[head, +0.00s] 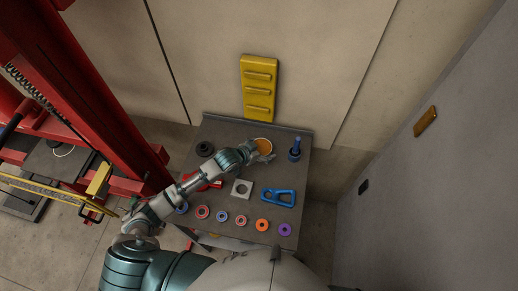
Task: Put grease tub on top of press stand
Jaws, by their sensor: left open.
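The grease tub appears to be the round orange-topped tub (264,146) near the back of the dark table. My left arm reaches across the table from the left. My left gripper (257,153) is open right at the tub, with its fingers overlapping the tub's near left side. I cannot tell whether they touch it. The press stand appears to be the large red frame (95,95) at the left, with a dark plate (55,160) between its red beams. My right gripper is not in view.
The dark table (225,133) holds a black round part (205,149), a blue upright tool (295,148), a grey square plate (241,188), a blue bracket (278,196) and a front row of several coloured rings (262,225). A yellow rack (259,88) is on the wall behind.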

